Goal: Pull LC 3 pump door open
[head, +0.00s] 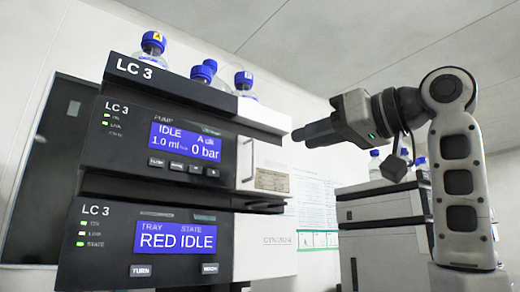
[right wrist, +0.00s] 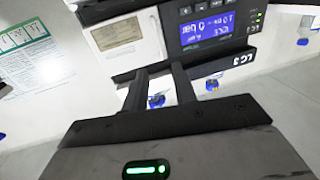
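The LC 3 pump unit (head: 165,145) is in the stack on the left, with a blue screen reading IDLE and 0 bar. At its right end is a pale door panel (head: 270,160) with a thin upright handle (head: 246,160); the door looks closed. The right wrist view shows the pale panel (right wrist: 122,38) and blue screen (right wrist: 212,28) upside down. My right gripper (head: 297,137) is to the right of the unit at about screen height, apart from the handle. Its two fingers (right wrist: 160,72) are spread with nothing held between them. My left gripper is out of view.
Below the pump sits a tray unit (head: 155,245) reading RED IDLE. Blue-capped bottles (head: 203,70) stand on top of the stack. A second stack (head: 382,205) with bottles stands behind my right arm. A poster (head: 318,200) hangs on the back wall.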

